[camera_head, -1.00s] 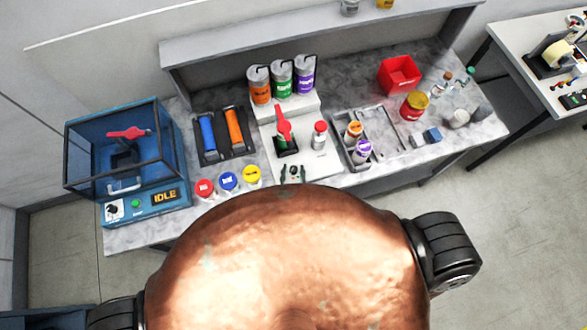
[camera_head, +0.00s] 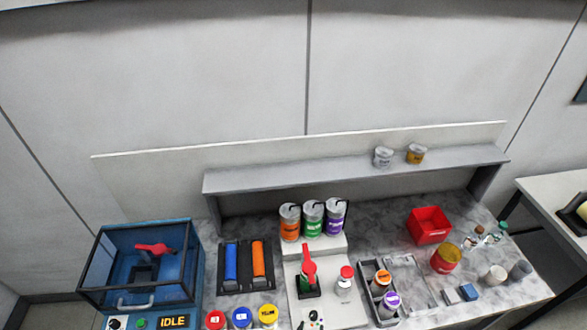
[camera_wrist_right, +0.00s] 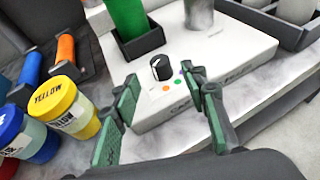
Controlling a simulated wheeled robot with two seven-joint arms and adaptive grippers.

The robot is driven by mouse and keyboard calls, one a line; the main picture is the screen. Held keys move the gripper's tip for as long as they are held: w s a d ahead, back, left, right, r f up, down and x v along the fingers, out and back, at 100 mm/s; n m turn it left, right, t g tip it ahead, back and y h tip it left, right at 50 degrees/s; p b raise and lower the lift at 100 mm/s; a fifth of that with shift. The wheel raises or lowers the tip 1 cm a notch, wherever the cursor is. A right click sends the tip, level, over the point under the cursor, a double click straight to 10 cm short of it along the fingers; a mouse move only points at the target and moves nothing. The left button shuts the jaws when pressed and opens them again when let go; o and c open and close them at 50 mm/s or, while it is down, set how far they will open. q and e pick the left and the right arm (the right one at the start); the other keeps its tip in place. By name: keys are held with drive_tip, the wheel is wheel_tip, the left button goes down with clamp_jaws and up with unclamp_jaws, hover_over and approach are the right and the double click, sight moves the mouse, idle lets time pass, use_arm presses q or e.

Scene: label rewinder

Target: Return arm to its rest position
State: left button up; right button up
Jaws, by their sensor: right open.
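My right gripper (camera_head: 311,321) shows only as green-padded fingertips at the bottom edge of the head view, in front of the white label machine (camera_head: 330,313). In the right wrist view the gripper (camera_wrist_right: 163,88) is open, its two green-padded fingers apart with nothing between them. Beyond the fingertips is the machine's black knob (camera_wrist_right: 161,67), with small orange and green buttons beside it. The right arm itself is hidden below the head view. My left gripper is in neither current view.
Red, blue and yellow-lidded jars (camera_head: 267,316) stand left of the machine; the yellow jar (camera_wrist_right: 66,107) is close to the left finger. A blue enclosure (camera_head: 147,270) reads IDLE. A grey tray (camera_head: 407,285) and red bin (camera_head: 429,225) are right. Shelf (camera_head: 340,170) runs behind.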

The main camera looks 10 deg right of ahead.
drive_tip(key=s+d+r+m+g+h, duration=0.1)
drive_tip(key=s+d+m+g+h, duration=0.15)
drive_tip(key=d+m, duration=0.85)
drive_tip(key=s+d+r+m+g+h, duration=0.1)
drive_tip(key=s+d+r+m+g, duration=0.2)
drive_tip(key=d+m, duration=0.8)
drive_tip(key=s+d+r+m+g+y, duration=0.35)
drive_tip(key=s+m+y, duration=0.3)
drive_tip(key=m, duration=0.35)
wheel_tip(320, 180, down, 40)
drive_tip(key=s+a+g+b, duration=0.1)
drive_tip(key=a+b, duration=0.1)
drive_tip(key=b, duration=1)
drive_tip(key=s+f+b, duration=0.3)
drive_tip(key=s+f, duration=0.3)
drive_tip(key=f, duration=0.4)
drive_tip(key=s+f+g+b, duration=0.1)
drive_tip(key=s+f+b, duration=0.3)
drive_tip(key=s+f, duration=0.3)
drive_tip(key=s+f+n+y+b, duration=0.1)
drive_tip(key=s+f+b, duration=0.3)
drive_tip(key=f, duration=0.9)
drive_tip(key=s, duration=0.3)
drive_tip(key=shift+s+f+g, duration=0.25)
drive_tip(key=shift+f+g, duration=0.05)
drive_tip(key=shift+g, duration=0.1)
